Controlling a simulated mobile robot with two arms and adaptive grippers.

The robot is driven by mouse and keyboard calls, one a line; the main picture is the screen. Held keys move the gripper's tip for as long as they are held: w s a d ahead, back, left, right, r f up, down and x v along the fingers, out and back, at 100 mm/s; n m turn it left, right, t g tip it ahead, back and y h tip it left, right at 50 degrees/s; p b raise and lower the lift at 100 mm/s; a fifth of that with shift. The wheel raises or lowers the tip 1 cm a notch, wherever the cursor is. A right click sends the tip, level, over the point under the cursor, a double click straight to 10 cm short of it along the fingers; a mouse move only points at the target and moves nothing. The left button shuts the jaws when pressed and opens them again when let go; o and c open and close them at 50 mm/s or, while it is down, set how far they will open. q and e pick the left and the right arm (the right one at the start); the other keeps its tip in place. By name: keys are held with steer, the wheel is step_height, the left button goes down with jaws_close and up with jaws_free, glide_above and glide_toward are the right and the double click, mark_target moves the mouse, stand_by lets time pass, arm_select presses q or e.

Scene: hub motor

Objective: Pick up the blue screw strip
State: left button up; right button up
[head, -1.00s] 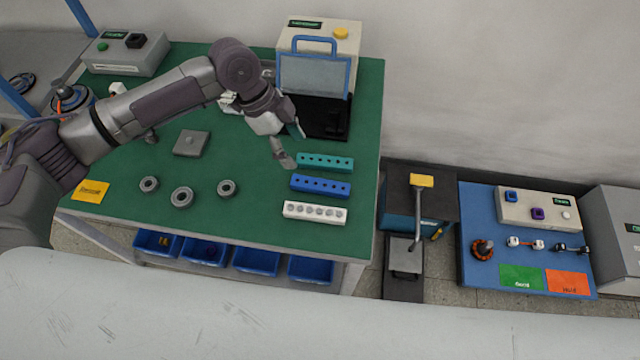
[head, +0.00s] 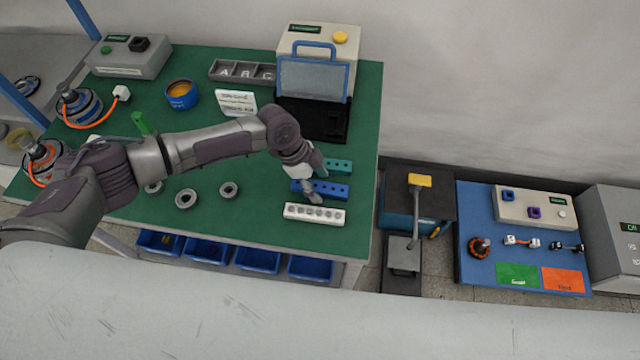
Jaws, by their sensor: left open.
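The blue screw strip (head: 336,191) lies on the green table between a teal strip (head: 340,166) behind it and a white strip (head: 315,214) in front. My left gripper (head: 317,188) is open, low over the left part of the blue strip, and hides part of it and of the teal strip. One finger reaches toward the white strip's back edge. I cannot tell whether the fingers touch any strip. My right gripper is not in view.
Grey rings (head: 186,199) lie to the left on the green table (head: 255,212). A machine with a blue-framed cover (head: 314,78) stands behind the strips. A grey tray marked A, B, C (head: 241,71) is at the back. The table's right edge is close to the strips.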

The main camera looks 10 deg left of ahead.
arm_select(q)
jaws_close()
stand_by(0.3)
